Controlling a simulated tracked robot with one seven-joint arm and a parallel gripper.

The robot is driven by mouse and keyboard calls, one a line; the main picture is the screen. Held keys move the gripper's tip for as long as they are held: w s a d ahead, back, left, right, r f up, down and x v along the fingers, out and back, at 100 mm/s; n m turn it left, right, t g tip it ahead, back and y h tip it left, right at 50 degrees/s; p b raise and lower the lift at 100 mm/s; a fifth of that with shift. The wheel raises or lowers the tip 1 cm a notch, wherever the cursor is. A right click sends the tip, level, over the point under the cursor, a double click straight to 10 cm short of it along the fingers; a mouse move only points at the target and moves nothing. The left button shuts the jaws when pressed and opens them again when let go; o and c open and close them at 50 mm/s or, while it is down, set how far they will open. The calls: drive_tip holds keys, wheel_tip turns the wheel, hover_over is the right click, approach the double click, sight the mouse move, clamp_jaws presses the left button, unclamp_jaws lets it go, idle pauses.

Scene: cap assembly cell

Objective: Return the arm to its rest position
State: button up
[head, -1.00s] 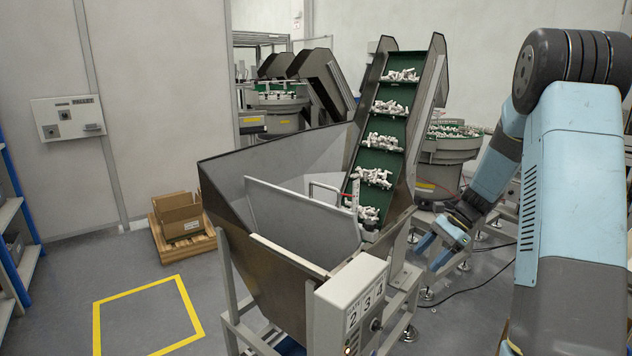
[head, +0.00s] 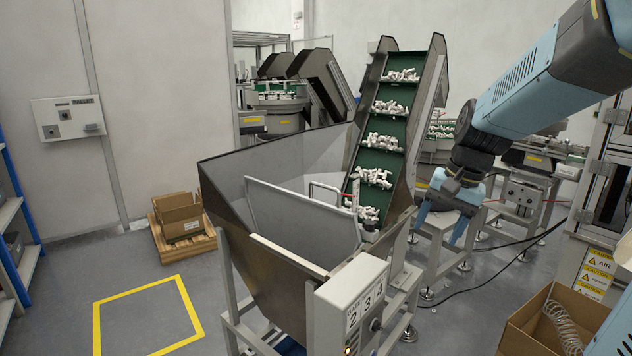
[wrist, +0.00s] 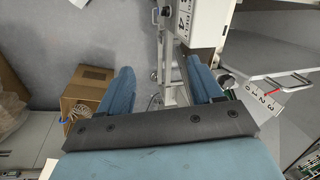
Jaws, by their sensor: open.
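My gripper (head: 441,228) is at the right of the head view, on my blue arm, which reaches in from the upper right. Its two blue fingers point down and are spread apart with nothing between them. In the wrist view my gripper (wrist: 160,90) also shows two separated blue fingers, with only floor and a machine frame beyond. The gripper hangs in the air to the right of the hopper's inclined conveyor (head: 381,160).
A large metal hopper (head: 240,215) with a numbered control box (head: 352,308) stands in the middle. A cardboard box (head: 555,318) with a coil is at lower right. Another carton (head: 180,215) sits on a pallet at left. The yellow floor square (head: 148,281) is empty.

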drive_tip(key=s+r+n+t+h, duration=0.1)
drive_tip(key=s+r+n+t, duration=0.1)
drive_tip(key=s, duration=0.5)
drive_tip(key=s+r+n+t+h, duration=0.1)
drive_tip(key=s+r+n+t, duration=0.1)
drive_tip(key=s, duration=0.5)
drive_tip(key=shift+a+r+n, duration=0.2)
drive_tip(key=shift+a+n, duration=0.25)
drive_tip(key=shift+n, duration=0.35)
